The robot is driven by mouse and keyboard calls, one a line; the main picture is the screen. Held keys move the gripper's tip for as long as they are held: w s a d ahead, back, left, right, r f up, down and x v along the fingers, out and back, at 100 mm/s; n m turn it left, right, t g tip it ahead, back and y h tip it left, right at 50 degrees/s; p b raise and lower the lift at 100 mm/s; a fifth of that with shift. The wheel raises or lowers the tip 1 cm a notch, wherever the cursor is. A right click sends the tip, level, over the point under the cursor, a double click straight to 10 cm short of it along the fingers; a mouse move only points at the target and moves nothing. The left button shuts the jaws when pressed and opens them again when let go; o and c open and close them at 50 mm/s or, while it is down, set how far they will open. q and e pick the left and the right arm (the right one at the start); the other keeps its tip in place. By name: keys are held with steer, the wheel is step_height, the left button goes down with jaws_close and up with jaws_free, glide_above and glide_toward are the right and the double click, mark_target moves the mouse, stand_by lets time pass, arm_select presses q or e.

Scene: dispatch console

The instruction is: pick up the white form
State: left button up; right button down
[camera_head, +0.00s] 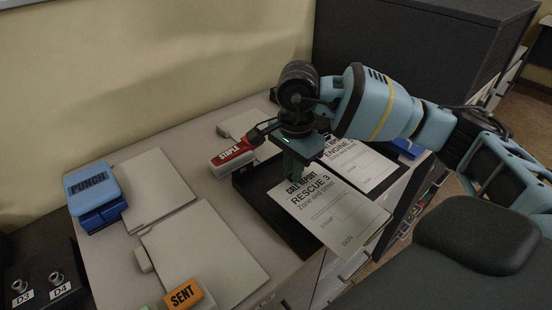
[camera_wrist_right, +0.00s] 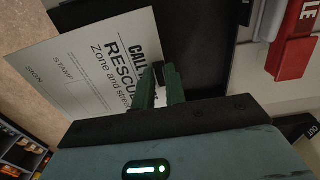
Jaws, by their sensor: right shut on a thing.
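The white form (camera_head: 331,217), headed "CALL REPORT RESCUE 3", lies tilted over a black tray (camera_head: 262,204), and its lower part reaches out past the tray's front edge. My right gripper (camera_head: 293,172) is at the form's top edge, with its green fingers shut on it. In the right wrist view the two green fingers (camera_wrist_right: 158,88) close on the form (camera_wrist_right: 92,62) beside its heading. A second form (camera_head: 362,163), marked "ENGINE 3", lies to the right, partly hidden by my right arm. My left gripper is not in the head view.
A red stapler (camera_head: 233,153) sits just left of the gripper. A blue punch (camera_head: 95,195), grey boards (camera_head: 205,250) and an orange "SENT" block (camera_head: 187,294) are farther left. A dark cabinet (camera_head: 410,50) stands behind, and a dark chair (camera_head: 478,236) is at the front right.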

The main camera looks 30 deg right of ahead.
mark_target(320, 198)
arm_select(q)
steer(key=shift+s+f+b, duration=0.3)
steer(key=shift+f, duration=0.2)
arm_select(e)
steer(key=s, duration=0.2)
steer(key=s+d, duration=0.1)
steer(key=s, duration=0.2)
steer(key=s+d, duration=0.1)
steer(key=s, duration=0.1)
steer(key=shift+s+r, duration=0.3)
steer(key=shift+r, duration=0.05)
steer(key=shift+a, duration=0.1)
